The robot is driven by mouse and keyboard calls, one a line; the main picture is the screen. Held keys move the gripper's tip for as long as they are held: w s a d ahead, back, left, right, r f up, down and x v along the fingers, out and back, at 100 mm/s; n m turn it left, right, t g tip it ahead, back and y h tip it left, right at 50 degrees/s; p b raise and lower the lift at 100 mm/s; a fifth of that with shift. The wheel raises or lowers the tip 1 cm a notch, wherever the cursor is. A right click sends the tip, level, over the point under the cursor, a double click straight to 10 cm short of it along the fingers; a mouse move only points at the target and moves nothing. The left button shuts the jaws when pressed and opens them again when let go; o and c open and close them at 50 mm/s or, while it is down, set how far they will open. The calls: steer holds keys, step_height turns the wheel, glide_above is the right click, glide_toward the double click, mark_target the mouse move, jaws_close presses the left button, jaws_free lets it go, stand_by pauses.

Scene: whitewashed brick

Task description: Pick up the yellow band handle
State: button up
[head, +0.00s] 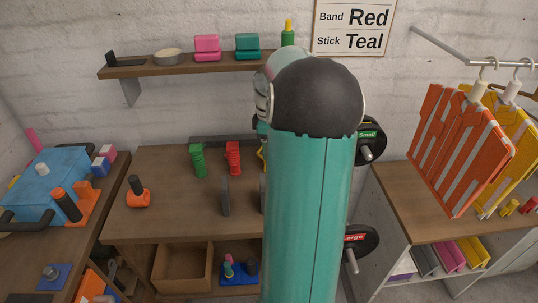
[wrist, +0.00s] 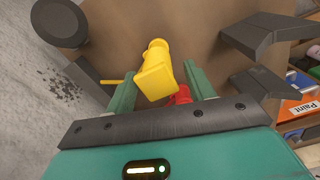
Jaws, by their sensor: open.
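The yellow band handle (wrist: 155,70) stands between the two green fingers of my gripper (wrist: 159,68) in the wrist view. My gripper is open, with a finger on either side of the handle; I cannot tell whether either finger touches it. In the head view only a thin yellow sliver (head: 262,156) shows, as my arm hides the rest. A red band handle (wrist: 181,95) is partly hidden behind the yellow one in the wrist view. In the head view the red handle (head: 233,158) stands on the wooden bench (head: 160,165), beside a green one (head: 197,160).
Dark grey uprights (head: 223,196) stand at the bench's front; dark angular pieces (wrist: 262,35) flank the wrist view. A sign (head: 352,27) reads "Band Red, Stick Teal". An orange-based dark handle (head: 138,192) stands left. A shelf (head: 185,67) hangs above the bench.

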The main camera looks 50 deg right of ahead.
step_height(320, 180, down, 4)
steer(key=shift+d+f, duration=0.15)
jaws_close()
stand_by(0.3)
steer(key=shift+r, duration=0.5)
step_height(320, 180, up, 2)
steer(key=shift+w, duration=0.1)
steer(key=s+a+r, duration=1)
steer(key=shift+d, duration=0.1)
